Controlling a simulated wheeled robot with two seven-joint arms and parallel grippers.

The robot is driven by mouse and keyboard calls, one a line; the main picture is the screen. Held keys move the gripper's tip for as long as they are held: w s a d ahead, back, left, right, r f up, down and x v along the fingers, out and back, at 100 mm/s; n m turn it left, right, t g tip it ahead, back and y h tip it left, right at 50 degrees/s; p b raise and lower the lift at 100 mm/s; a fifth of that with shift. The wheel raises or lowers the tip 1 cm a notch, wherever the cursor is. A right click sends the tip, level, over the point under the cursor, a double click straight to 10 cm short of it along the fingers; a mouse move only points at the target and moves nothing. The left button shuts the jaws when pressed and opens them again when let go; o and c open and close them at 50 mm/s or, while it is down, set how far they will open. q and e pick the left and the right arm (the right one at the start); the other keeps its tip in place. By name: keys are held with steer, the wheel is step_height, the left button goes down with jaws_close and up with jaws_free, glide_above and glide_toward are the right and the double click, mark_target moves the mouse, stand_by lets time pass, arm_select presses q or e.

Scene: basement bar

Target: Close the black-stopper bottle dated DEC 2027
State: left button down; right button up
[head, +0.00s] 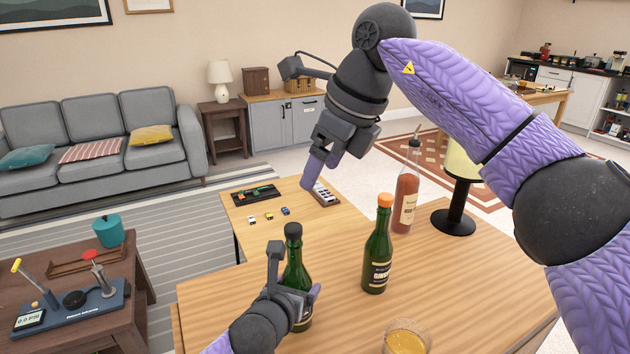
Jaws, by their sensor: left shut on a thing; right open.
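A dark green bottle (296,265) with a black stopper (293,231) at its top stands upright on the wooden table, in the lower middle of the head view. My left gripper (294,288) is shut on its body from the left and front, hiding part of it. Its label and date cannot be read. A second green bottle (377,255) with an orange stopper (384,200) stands upright to its right; its date is too small to read. My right gripper (322,166) is open and empty, raised above and behind the two bottles.
A pink-red bottle (405,195) and a black-based lamp (453,219) stand behind to the right. A glass of amber drink (406,340) is at the front. Small toy cars (268,216), a dark tray (255,194) and a small board (323,197) lie at the back. The table's left-middle is clear.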

arm_select(q)
jaws_free()
steer(key=p+v, duration=0.5)
steer(key=v, duration=0.5)
